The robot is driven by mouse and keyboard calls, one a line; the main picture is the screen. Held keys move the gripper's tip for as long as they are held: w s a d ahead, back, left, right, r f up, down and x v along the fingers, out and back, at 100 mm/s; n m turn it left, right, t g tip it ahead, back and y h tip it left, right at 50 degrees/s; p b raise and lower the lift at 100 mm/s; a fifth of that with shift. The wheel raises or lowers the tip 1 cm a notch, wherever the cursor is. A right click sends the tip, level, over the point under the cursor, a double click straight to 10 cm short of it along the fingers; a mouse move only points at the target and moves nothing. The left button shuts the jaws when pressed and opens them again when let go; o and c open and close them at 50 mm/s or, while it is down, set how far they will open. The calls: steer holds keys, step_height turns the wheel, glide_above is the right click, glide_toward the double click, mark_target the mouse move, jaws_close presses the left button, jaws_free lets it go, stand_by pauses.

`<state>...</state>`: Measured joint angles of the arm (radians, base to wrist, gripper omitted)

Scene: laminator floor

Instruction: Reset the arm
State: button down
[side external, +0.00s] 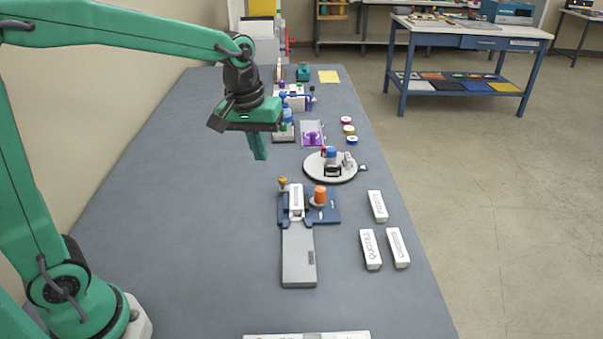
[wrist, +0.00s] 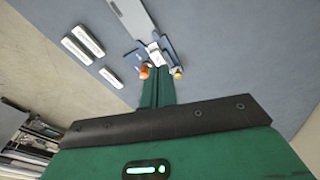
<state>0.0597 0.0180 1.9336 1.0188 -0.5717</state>
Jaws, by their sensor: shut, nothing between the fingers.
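My gripper (side external: 259,154) is a green tool pointing down over the grey bench (side external: 190,200) in the side external view. It hangs clear of the bench with its fingers together and nothing between them. It is to the left of the round white turntable (side external: 318,172) and beyond the blue fixture (side external: 330,212). In the wrist view my gripper (wrist: 158,88) shows as a closed green finger pair, with the blue fixture (wrist: 166,46) past its tips.
The fixture holds a white labelled block (side external: 296,202), beside an orange knob (side external: 320,195). A grey plate (side external: 298,262) extends from it. White labelled blocks (side external: 371,250) lie to the right. Small stations (side external: 292,98) stand at the back. The bench's left side is clear.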

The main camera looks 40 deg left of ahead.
steer(key=s+a+r+m+t, duration=0.1)
steer(key=s+m, duration=0.4)
steer(key=s, duration=1.2)
steer(key=shift+a+r+m+t, duration=0.4)
steer(key=shift+a+t, duration=0.3)
steer(key=shift+t, duration=0.6)
steer(key=c, duration=2.1)
jaws_free()
